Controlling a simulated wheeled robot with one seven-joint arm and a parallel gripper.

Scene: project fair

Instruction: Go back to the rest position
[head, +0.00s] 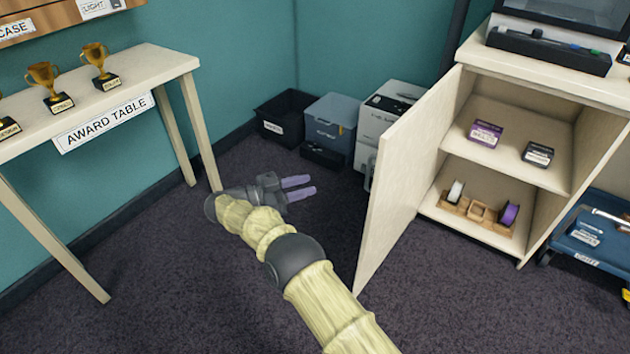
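My gripper (299,187) has two purple fingers that point right, with a visible gap between them and nothing in it. My arm reaches up from the bottom of the head view and bends left, over the dark carpet. The gripper is between the award table (150,70) on the left and the open cabinet door (405,180) on the right. It looks apart from both.
Gold trophies (97,62) stand on the award table. Boxes and bins (331,125) fill the back corner. The open cabinet (525,135) holds small boxes and a wooden tape holder (475,211). A blue cart (600,232) is at far right. Carpet at lower left is clear.

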